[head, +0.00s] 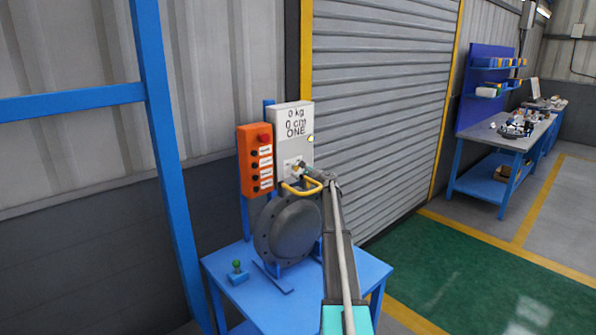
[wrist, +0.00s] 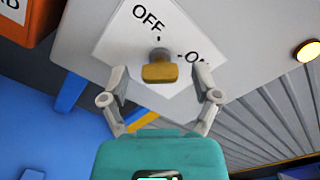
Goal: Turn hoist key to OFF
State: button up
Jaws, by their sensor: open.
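The hoist key (wrist: 160,72) is a small brass-coloured grip on a grey stem, standing out from a white label plate (wrist: 118,28). The plate reads OFF at the top and ON, partly covered, at the right. My gripper (wrist: 160,74) is open, with one finger on each side of the key; both look apart from it. In the head view my gripper (head: 313,172) is at the lower front of the grey hoist box (head: 292,117), which reads 0 kg, 0 cm, ONE. I cannot tell exactly which mark the key points to.
An orange button box (head: 246,178) with a red knob is left of the grey box. A yellow handle (head: 291,190) and a dark round flanged shell (head: 285,235) are below, above a blue table (head: 225,292). A lit yellow lamp (wrist: 308,51) is at the right.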

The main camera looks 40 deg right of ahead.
jog(key=shift+w, duration=0.1)
grip_shut()
dwell(0.5)
